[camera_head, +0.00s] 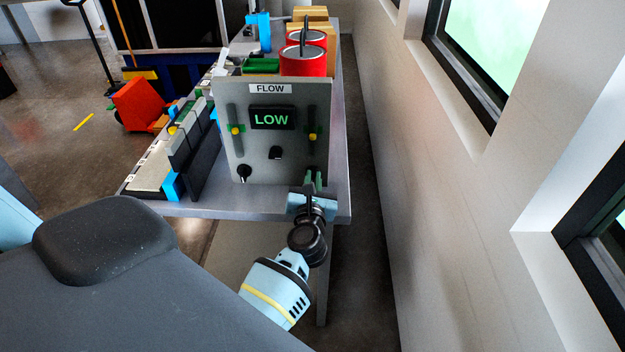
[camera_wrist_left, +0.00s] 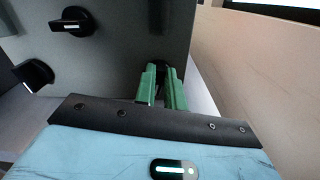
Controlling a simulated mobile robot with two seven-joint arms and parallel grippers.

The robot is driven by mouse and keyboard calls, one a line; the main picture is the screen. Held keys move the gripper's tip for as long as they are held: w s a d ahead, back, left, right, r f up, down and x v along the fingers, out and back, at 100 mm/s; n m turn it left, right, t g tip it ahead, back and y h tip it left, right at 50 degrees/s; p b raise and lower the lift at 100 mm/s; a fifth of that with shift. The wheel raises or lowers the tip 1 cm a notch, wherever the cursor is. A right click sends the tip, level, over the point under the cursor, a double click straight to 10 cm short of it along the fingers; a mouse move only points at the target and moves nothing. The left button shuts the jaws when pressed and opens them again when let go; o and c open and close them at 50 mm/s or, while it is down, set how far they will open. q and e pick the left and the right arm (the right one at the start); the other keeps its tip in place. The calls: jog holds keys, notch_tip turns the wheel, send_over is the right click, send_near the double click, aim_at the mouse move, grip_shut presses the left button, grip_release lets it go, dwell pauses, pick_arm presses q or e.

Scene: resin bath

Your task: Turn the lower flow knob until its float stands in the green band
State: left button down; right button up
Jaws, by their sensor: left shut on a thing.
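The grey flow panel (camera_head: 262,163) stands upright on the bench, its display (camera_head: 272,118) reading LOW in green. The right gauge's yellow float (camera_head: 312,136) sits near the lower edge of its green band (camera_head: 318,127). The left gauge's yellow float (camera_head: 236,131) is at its green band. My left gripper (camera_head: 313,180) is at the panel's lower right corner, its green fingers shut on a dark knob, which shows between the fingertips in the left wrist view (camera_wrist_left: 161,67). The fingers hide most of this knob. My right gripper is not in view.
Two other black knobs are on the panel, one in the middle (camera_head: 276,153) and one at lower left (camera_head: 243,172). Red cans (camera_head: 303,62) stand behind the panel. Dark upright plates (camera_head: 190,150) stand to its left. A wall (camera_head: 440,170) runs along the right.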

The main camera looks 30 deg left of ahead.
pick_arm(q)
jog(key=m+p, duration=0.1)
jog(key=m, duration=0.2)
jog(key=shift+w+d+r+p, duration=0.1)
jog(key=shift+w+r+p, duration=0.05)
jog(key=shift+r+p, duration=0.15)
jog(key=m, duration=0.1)
jog(key=m+p, duration=0.1)
jog(key=shift+d+f+m, duration=0.1)
jog(key=shift+f+m, duration=0.1)
jog(key=shift+m, duration=0.2)
jog(key=shift+f+m, duration=0.1)
jog(key=shift+m, duration=0.4)
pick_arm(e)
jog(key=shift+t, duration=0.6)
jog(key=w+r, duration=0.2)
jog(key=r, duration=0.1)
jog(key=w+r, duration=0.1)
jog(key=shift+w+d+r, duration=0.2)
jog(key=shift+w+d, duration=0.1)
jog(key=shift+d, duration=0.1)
pick_arm(q)
jog(key=shift+p, duration=0.3)
jog(key=c, duration=1.5)
grip_release()
jog(key=shift+w+f, duration=0.1)
jog(key=shift+f, duration=0.05)
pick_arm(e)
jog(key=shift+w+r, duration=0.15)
